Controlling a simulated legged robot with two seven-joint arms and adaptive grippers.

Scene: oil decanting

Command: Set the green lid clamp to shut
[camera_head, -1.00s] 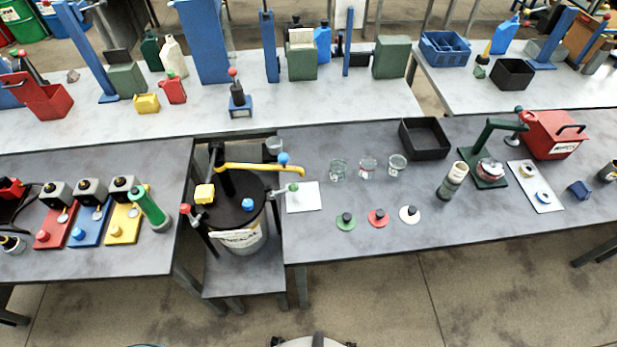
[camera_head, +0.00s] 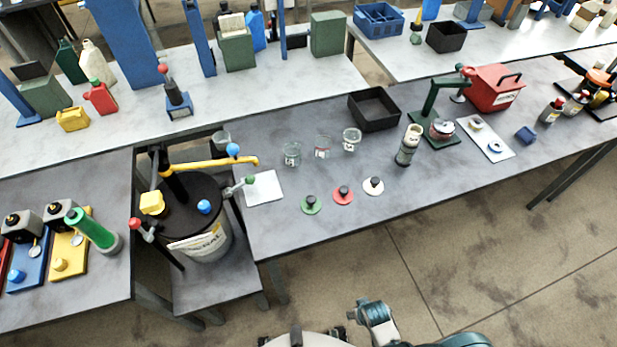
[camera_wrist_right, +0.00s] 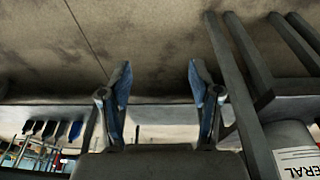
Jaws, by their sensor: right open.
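The drum (camera_head: 205,238) stands on a low stand between two tables, with a dark lid and a label. The green-knobbed lid clamp (camera_head: 238,187) is on the lid's right edge; its lever sticks outward to the right, and I cannot tell whether it is latched. A red-knobbed clamp (camera_head: 143,229) sticks out at the lid's left front. My right arm shows at the bottom of the head view, well away from the drum. My right gripper (camera_wrist_right: 160,92) is open and empty in the wrist view, with part of the labelled drum (camera_wrist_right: 295,150) at its right edge. My left gripper is out of view.
A yellow pump spout (camera_head: 215,163) crosses above the lid. A white sheet (camera_head: 264,188) lies right of the green knob, on the table edge. Glass beakers (camera_head: 323,148) and coloured discs (camera_head: 343,195) stand farther right. The floor in front is clear.

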